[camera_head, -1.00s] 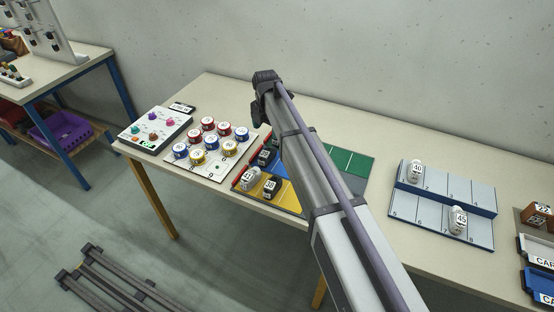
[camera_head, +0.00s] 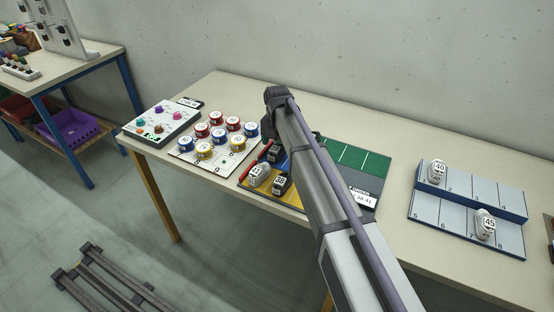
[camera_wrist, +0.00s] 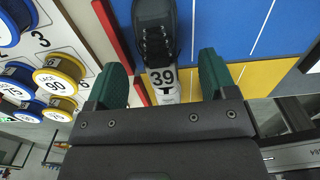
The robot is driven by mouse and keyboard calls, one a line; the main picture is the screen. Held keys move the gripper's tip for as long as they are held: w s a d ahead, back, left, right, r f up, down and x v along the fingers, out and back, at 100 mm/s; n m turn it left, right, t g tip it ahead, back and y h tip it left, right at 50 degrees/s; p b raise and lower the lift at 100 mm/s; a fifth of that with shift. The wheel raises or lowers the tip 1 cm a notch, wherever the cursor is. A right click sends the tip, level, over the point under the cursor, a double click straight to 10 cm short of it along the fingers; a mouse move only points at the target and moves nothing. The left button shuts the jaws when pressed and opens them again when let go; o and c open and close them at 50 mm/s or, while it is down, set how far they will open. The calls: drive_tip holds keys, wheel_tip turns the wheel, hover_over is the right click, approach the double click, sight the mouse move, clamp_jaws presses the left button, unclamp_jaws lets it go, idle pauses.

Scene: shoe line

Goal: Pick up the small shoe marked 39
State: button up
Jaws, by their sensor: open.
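A dark lace-up shoe marked 39 (camera_wrist: 157,32) lies on a blue panel at the top middle of the wrist view. Its white number label faces my gripper. My gripper (camera_wrist: 161,68) is open, with one green-padded finger to the left and one to the right of the shoe's labelled end. Whether the pads touch the shoe, I cannot tell.
A dark shoe marked 38 (camera_head: 282,184) and a white shoe (camera_head: 258,175) stand on the board's yellow part. Numbered spools (camera_head: 217,134) stand to the left. A stepped rack (camera_head: 452,220) with shoes marked 40 and 45 is to the right.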

wheel_tip(320, 180, down, 2)
drive_tip(key=shift+f+b, duration=0.25)
drive_tip(key=shift+b, duration=0.2)
drive_tip(key=shift+r, duration=0.25)
drive_tip(key=shift+c, duration=0.2)
drive_tip(key=c, duration=1)
drive_tip(key=shift+p, duration=0.3)
